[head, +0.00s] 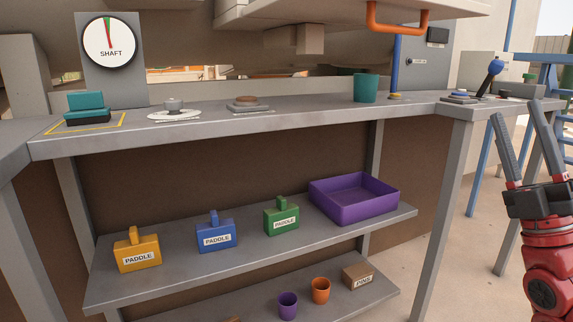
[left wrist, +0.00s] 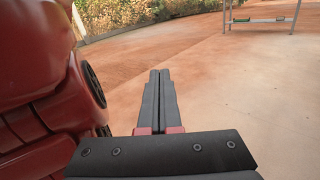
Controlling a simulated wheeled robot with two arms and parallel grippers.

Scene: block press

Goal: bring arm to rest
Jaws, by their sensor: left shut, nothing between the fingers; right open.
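My right gripper (head: 520,145) is at the right edge of the head view, pointing up, with its two dark fingers apart and nothing between them. It is in front of the bench's right end and apart from it. My left gripper (left wrist: 160,75) shows only in the left wrist view. Its two dark fingers lie side by side, shut and empty, over open floor. Part of my own red body stands at the left of that view. My left arm is not in the head view.
A grey bench (head: 320,120) carries a dial, a teal block (head: 86,105), a teal cup (head: 365,88) and controls. Its shelf holds yellow, blue and green paddles and a purple tray (head: 352,212). An orange handle (head: 398,30) hangs above. Floor around the left gripper is clear.

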